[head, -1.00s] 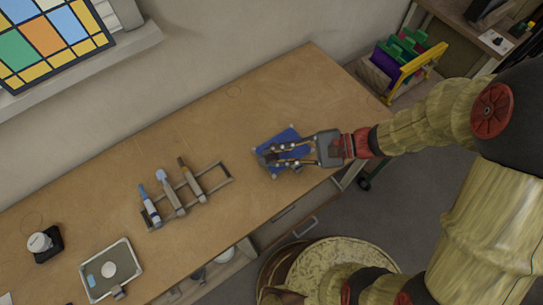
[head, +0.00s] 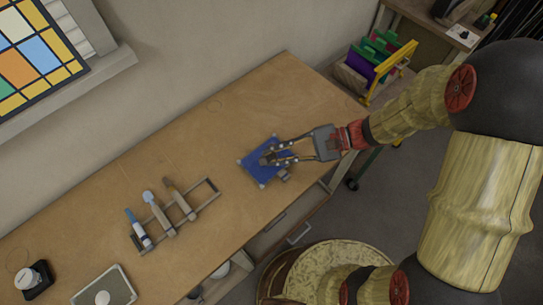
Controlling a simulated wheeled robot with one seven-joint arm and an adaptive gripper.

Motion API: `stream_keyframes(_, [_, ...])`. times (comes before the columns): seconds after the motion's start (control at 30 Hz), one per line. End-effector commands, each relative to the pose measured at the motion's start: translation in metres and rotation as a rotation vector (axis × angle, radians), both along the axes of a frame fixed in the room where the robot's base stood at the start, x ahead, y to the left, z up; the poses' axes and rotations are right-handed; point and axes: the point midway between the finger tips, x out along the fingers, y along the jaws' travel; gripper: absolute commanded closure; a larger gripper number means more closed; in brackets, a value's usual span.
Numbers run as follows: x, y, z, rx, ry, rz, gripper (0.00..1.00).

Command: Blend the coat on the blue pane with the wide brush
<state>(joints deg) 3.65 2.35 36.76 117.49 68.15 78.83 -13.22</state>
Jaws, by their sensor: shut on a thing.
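The blue pane (head: 262,175) lies on the bench near its front edge, with small pale holders at its corners. My gripper (head: 267,157) reaches in from the right, low over the pane. Its fingers are shut on a small, greyish thing, apparently the wide brush (head: 266,161), mostly hidden by the fingers. I cannot tell whether its bristles touch the pane. The coat on the glass is too small to make out.
A metal rack (head: 209,203) left of the pane holds several tools, with free space at its right end. A grey tray (head: 117,282) and a white-lidded jar (head: 28,280) stand further left. A yellow rack with coloured panes (head: 390,75) is beyond the bench's right end.

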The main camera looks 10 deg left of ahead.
Motion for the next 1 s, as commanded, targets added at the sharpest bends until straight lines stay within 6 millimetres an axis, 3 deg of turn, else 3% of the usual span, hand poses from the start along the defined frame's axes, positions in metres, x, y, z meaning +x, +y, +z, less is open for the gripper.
stream_keyframes(1.0, [0.038,-0.035,0.000,-0.001,0.002,-0.002,1.00])
